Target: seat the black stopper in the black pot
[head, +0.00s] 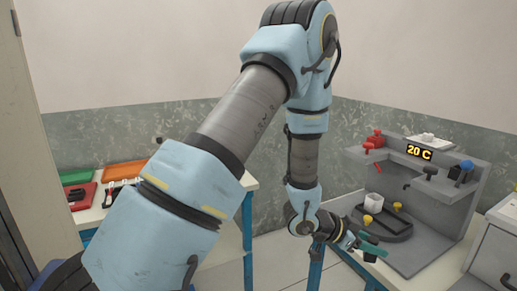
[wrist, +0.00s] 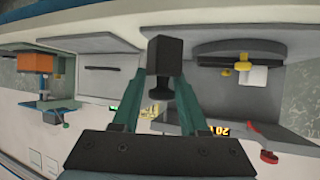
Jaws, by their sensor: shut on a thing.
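My gripper (wrist: 161,82) shows in the wrist view with its two green fingers shut on a black stopper (wrist: 164,55). The stopper has a square block body and a narrower neck, and it sticks out beyond the fingertips. In the head view my gripper (head: 366,243) is low, at the front left edge of the grey station; the stopper is too small there to make out clearly. I cannot pick out the black pot with certainty in either view.
The grey station (head: 415,258) has a "20 C" display (head: 419,152), with red (head: 374,139), black (head: 430,171) and blue (head: 465,170) parts. Orange (head: 122,172) and green trays lie left.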

